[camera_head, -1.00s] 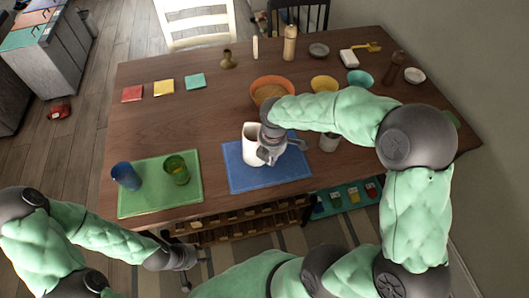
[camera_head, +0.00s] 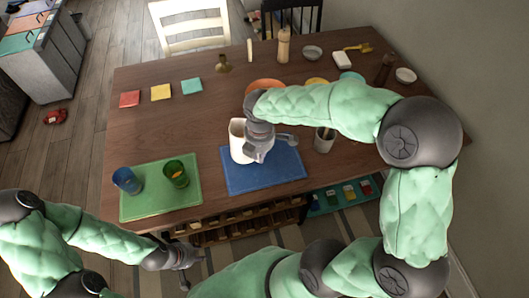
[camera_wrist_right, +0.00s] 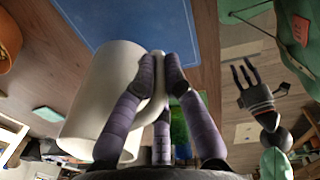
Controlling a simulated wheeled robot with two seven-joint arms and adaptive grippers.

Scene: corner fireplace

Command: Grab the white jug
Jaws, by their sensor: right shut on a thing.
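The white jug (camera_head: 238,143) is at the upper left part of the blue mat (camera_head: 275,178) in the head view. My right gripper (camera_head: 262,147) is at its right side. In the right wrist view, my right gripper (camera_wrist_right: 160,75) is shut on the handle of the white jug (camera_wrist_right: 97,92); the jug is tilted in that picture. Whether the jug's base touches the mat is unclear. My left gripper (camera_head: 193,268) is empty, low in front of the table edge; its spread fingers also show in the right wrist view (camera_wrist_right: 245,76).
The table (camera_head: 150,125) holds a green mat (camera_head: 150,203) with a blue cup (camera_head: 125,180) and a green cup (camera_head: 176,174). A grey-white utensil cup (camera_head: 323,141) stands right of the blue mat. An orange bowl (camera_head: 264,84) is partly hidden behind my right arm.

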